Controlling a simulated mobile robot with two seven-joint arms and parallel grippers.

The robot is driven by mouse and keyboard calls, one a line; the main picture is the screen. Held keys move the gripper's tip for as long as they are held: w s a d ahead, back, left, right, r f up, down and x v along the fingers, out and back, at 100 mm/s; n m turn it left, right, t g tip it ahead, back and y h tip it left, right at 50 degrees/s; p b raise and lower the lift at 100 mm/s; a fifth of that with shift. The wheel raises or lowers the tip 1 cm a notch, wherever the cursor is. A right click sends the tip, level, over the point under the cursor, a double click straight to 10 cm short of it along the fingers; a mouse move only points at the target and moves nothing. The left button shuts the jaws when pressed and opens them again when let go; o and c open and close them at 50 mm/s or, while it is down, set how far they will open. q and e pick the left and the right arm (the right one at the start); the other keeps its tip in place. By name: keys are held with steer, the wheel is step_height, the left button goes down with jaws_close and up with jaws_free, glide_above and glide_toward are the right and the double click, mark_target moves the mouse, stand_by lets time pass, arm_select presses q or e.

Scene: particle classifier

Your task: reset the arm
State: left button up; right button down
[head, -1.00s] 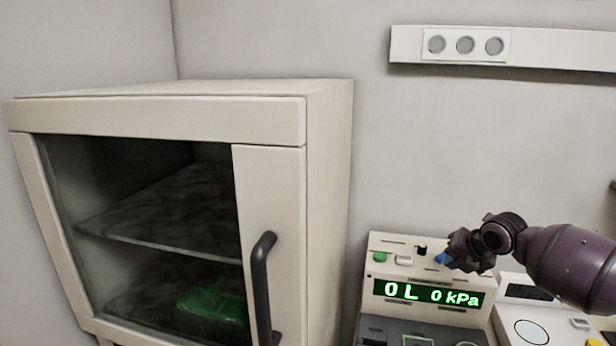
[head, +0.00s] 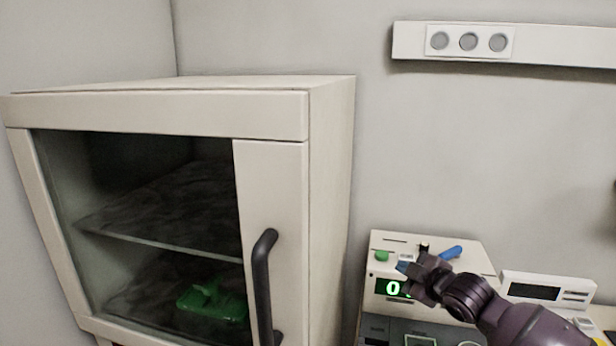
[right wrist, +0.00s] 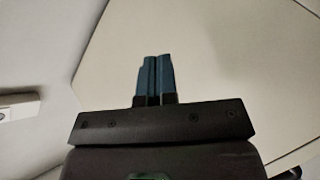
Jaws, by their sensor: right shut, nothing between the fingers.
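My right gripper (head: 408,269) is in front of the classifier machine (head: 386,241), covering part of its green display (head: 391,288). In the right wrist view its blue fingers (right wrist: 154,78) are together with nothing between them. A blue lever or knob (head: 450,253) shows on the machine's top panel, just beyond the gripper and seemingly apart from it. A green button (head: 382,256) sits at the panel's left. My left gripper is not in view.
A glass-door cabinet (head: 272,180) with a dark vertical handle (head: 262,285) stands at left, holding a green object (head: 212,302). A device with a small dark screen (head: 534,292) stands right of the machine. A socket strip (head: 467,41) is on the wall.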

steer(key=s+d+f+m+g+h+b, duration=0.1)
steer(key=s+d+f+m+h, duration=0.2)
steer(key=s+f+m, duration=0.4)
steer(key=s+d+f+m+h+b, duration=0.1)
steer(key=s+d+f+m+h, duration=0.2)
steer(key=s+f, duration=1.7)
steer(key=s+m, duration=0.3)
steer(key=s, duration=0.4)
steer(key=shift+s+f+m+g, duration=0.35)
steer(key=shift+s+m+g, duration=0.05)
